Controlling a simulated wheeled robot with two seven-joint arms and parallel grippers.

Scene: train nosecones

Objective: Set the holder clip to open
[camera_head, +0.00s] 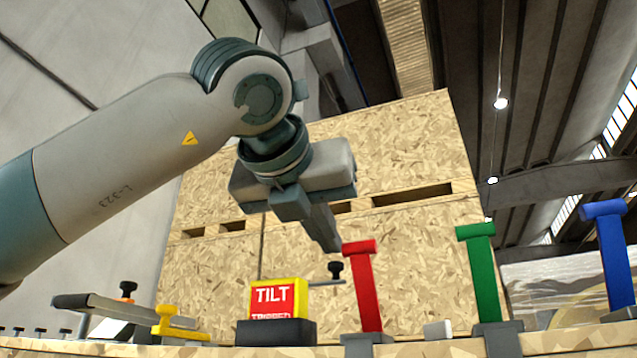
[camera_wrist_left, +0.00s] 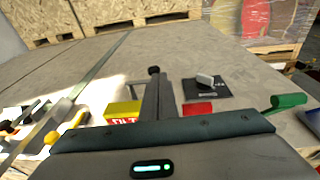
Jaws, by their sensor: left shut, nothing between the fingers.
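My left gripper (camera_head: 328,243) is shut and empty, pointing down and right above the bench. Its closed fingers also show in the left wrist view (camera_wrist_left: 158,98). A black knob on a thin rod (camera_head: 335,268) is just below the fingertips, beside a yellow box with a red TILT face (camera_head: 273,297). A small pale tab (camera_wrist_left: 205,80) stands up from a dark plate (camera_wrist_left: 222,90) in the wrist view; a small pale block (camera_head: 437,330) shows in the head view. I cannot tell which part is the holder clip, or its setting. My right gripper is not in view.
A red T-handle (camera_head: 366,290) stands close right of the fingertips, with green (camera_head: 484,275) and blue (camera_head: 612,250) ones farther right. A yellow lever (camera_head: 172,322) and a grey bar (camera_head: 105,303) are at left. Particleboard crates (camera_head: 400,150) stand behind.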

